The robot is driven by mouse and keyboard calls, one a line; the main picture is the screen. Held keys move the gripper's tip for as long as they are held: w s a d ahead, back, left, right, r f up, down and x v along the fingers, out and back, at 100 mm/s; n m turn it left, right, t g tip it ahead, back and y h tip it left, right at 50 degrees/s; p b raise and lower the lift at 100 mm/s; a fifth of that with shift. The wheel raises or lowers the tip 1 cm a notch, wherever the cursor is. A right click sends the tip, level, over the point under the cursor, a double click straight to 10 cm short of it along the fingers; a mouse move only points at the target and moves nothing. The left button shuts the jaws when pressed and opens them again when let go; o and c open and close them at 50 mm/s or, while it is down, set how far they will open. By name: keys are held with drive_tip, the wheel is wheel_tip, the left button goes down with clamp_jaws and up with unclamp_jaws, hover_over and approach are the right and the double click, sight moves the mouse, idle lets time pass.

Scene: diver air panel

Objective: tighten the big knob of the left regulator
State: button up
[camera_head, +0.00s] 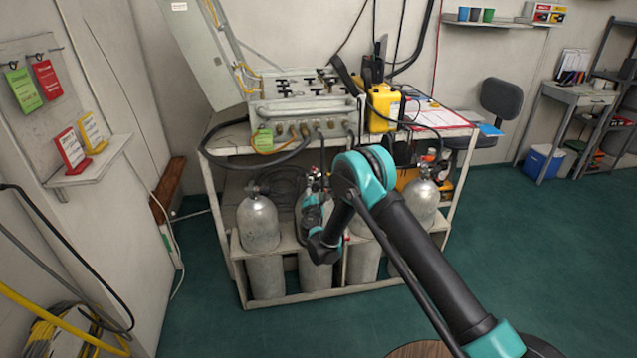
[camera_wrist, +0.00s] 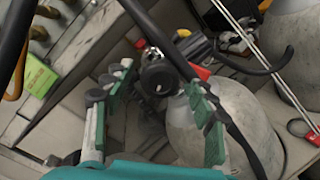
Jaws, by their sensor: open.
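A black round knob (camera_wrist: 160,79) sits on a regulator at the top of a grey cylinder (camera_wrist: 232,125) in the wrist view. My gripper (camera_wrist: 158,86) is open, its green-padded fingers apart on either side of the knob in the picture; I cannot tell whether either finger touches it. In the head view my gripper (camera_head: 312,196) is at the second cylinder from the left, below the panel's front edge. I cannot tell from the views whether this is the left regulator.
The air panel (camera_head: 304,107) stands on the bench above, with hoses hanging down its front. Another cylinder (camera_head: 258,222) stands at the left in the rack (camera_head: 330,293). A black hose (camera_wrist: 168,45) crosses close by the knob. A yellow box (camera_head: 384,107) stands on the bench.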

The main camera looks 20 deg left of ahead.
drive_tip(key=shift+w+a, duration=0.15)
drive_tip(key=shift+w, duration=0.3)
drive_tip(key=c, duration=1.2)
drive_tip(key=shift+o, duration=0.2)
drive_tip(key=shift+m+g, duration=0.3)
drive_tip(key=shift+m, duration=1.9)
drive_tip(key=o, duration=1.2)
drive_tip(key=shift+c, duration=0.2)
drive_tip(key=shift+s, duration=0.15)
drive_tip(key=v, duration=0.7)
drive_tip(key=shift+s, duration=0.1)
